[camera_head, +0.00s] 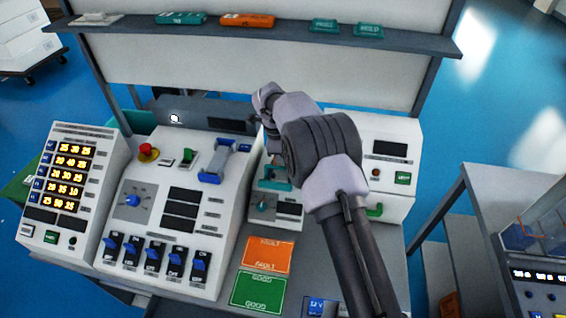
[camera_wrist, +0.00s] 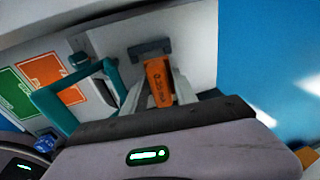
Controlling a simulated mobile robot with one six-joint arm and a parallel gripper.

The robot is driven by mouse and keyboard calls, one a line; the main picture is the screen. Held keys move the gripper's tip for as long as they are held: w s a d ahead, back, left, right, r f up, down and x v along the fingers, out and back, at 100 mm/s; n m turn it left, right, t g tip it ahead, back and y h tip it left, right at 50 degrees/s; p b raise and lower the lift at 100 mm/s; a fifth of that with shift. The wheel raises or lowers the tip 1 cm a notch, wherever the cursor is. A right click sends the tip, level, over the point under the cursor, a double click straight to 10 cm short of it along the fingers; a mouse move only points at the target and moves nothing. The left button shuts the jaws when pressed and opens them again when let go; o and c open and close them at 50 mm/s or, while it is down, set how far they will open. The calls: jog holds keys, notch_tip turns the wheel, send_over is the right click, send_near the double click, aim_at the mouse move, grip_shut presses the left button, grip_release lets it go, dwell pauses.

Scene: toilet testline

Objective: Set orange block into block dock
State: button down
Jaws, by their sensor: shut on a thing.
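The orange block (camera_wrist: 158,82), with dark markings on its face, sits between the fingers of my gripper (camera_wrist: 160,88) in the wrist view. My gripper is shut on it. The block's far end is at a dark grey bracket-like piece (camera_wrist: 150,48) on a pale surface, which may be the block dock. I cannot tell whether the block touches it or is inside it. In the head view my arm hides the gripper and the block.
A teal handle frame (camera_wrist: 72,96) stands close left of my gripper. Orange (camera_head: 268,254) and green (camera_head: 258,289) mats lie on the table. A switch console (camera_head: 160,215) stands left, and a white box (camera_head: 392,165) right. A shelf (camera_head: 300,38) runs behind.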

jog(key=shift+w+d+r+g+y+p, duration=0.1)
jog(key=shift+g+y+p, duration=0.1)
jog(key=shift+g+y, duration=0.25)
jog(key=shift+w+d+g+y+p, duration=0.15)
jog(key=shift+g+y, duration=0.1)
jog(key=shift+g, duration=0.3)
jog(key=shift+s+a+f+b, duration=0.15)
jog(key=shift+f+b, duration=0.25)
jog(key=shift+f, duration=1)
jog(key=shift+f, duration=0.25)
jog(key=c, duration=1.3)
grip_release()
jog(key=shift+r, duration=0.1)
jog(key=shift+o, duration=0.2)
